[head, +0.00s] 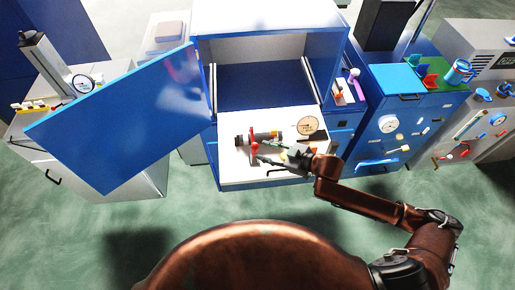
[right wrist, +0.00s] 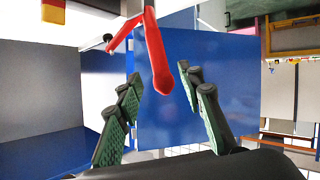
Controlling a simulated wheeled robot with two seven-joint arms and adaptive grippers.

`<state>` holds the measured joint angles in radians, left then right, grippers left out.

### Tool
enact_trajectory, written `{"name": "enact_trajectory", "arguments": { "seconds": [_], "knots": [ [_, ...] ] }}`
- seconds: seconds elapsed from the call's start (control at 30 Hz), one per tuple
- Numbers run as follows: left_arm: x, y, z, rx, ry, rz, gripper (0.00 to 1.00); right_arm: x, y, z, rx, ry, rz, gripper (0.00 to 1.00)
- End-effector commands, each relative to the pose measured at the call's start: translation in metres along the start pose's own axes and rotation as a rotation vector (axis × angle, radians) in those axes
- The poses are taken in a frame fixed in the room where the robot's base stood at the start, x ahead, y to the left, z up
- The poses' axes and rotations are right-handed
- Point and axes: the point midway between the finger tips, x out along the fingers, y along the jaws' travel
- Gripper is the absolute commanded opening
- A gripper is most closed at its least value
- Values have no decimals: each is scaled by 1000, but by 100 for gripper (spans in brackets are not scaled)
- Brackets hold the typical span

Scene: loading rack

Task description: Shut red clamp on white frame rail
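The red clamp (head: 254,150) stands at the left part of a white pulled-out tray (head: 236,172) in the head view. In the right wrist view the red clamp (right wrist: 155,55) shows as a long red lever with a side arm, its rounded end between the finger pairs. My right gripper (head: 263,151) is open beside the clamp, with its green-padded fingers pointing toward it. In the right wrist view my right gripper (right wrist: 163,98) shows gaps between the fingers and the lever. I cannot clearly tell the white frame rail from the tray. My left gripper is not in view.
A dark cylinder (head: 262,135) and a round dial (head: 307,125) lie on the tray. A large blue door panel (head: 115,120) stands open at the left. A blue cabinet (head: 400,115) stands at the right. The cabinet's upper bay (head: 255,85) looks empty.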

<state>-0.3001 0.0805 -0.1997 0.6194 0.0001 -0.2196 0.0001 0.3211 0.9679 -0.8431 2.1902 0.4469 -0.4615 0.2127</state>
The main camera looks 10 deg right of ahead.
Motion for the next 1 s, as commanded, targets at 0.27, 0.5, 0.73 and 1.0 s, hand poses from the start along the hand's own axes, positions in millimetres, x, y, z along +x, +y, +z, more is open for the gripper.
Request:
{"name": "enact_trajectory", "arguments": {
  "seconds": [0.27, 0.5, 0.73, 1.0],
  "knots": [
    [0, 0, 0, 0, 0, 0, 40, -49, 0, 1, 0, -3, 1, 35],
    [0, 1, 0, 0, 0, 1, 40, -61, 0, 0, 1, -1, 0, 35],
    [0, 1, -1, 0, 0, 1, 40, -61, 0, 0, 1, -1, 0, 34],
    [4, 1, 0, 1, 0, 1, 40, -51, -6, 24, 54, -40, 65, 15]
  ]
}}
